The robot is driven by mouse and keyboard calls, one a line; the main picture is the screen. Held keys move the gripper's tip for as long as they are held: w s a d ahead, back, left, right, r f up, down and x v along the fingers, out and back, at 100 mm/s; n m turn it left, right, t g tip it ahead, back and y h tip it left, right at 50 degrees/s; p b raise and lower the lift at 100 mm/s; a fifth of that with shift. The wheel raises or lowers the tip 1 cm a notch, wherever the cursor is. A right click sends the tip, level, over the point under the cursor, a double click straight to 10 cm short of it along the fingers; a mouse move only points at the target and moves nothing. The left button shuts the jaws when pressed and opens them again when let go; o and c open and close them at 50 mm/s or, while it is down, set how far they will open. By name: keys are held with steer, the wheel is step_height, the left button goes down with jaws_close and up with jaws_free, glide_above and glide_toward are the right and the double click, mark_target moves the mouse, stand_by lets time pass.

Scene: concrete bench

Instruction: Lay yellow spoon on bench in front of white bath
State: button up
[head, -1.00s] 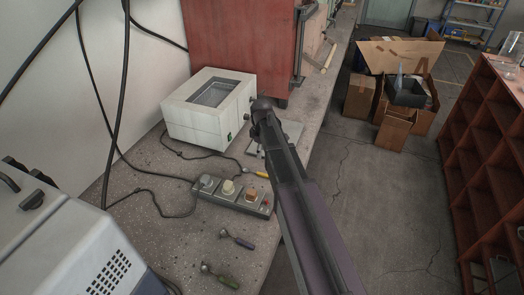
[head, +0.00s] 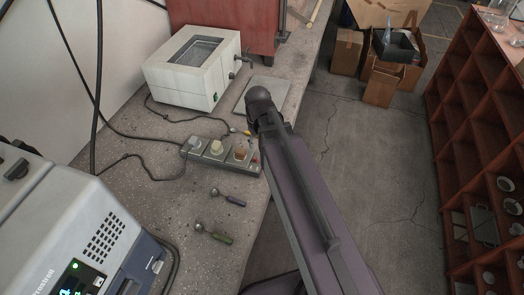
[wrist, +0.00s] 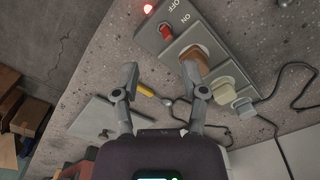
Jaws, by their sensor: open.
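The yellow spoon lies flat on the bench between the power strip and a grey plate; its yellow handle (wrist: 146,90) and small metal bowl show in the wrist view. The white bath (head: 165,80), a white box with a sunken grey top, stands behind the strip; a pale part (wrist: 255,160) shows at the lower right in the wrist view. My gripper (wrist: 160,75) is open and empty, its fingers either side of the spoon in the picture; the height gap is unclear. My arm hides it in the head view.
A power strip (head: 225,153) with plugs and a red switch lies close to the spoon. The flat plate (head: 262,95) lies right of the bath. Purple-handled (head: 228,198) and green-handled (head: 213,232) scoops lie nearer. Cables cross the bench; its right edge drops to the floor.

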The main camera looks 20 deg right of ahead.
steer(key=s+m, duration=0.2)
steer(key=s, duration=0.2)
steer(key=shift+s, duration=0.2)
step_height(320, 180, up, 7)
steer(key=p, duration=0.6)
steer(key=shift+p, duration=0.4)
steer(key=shift+f, duration=0.15)
stand_by(0.6)
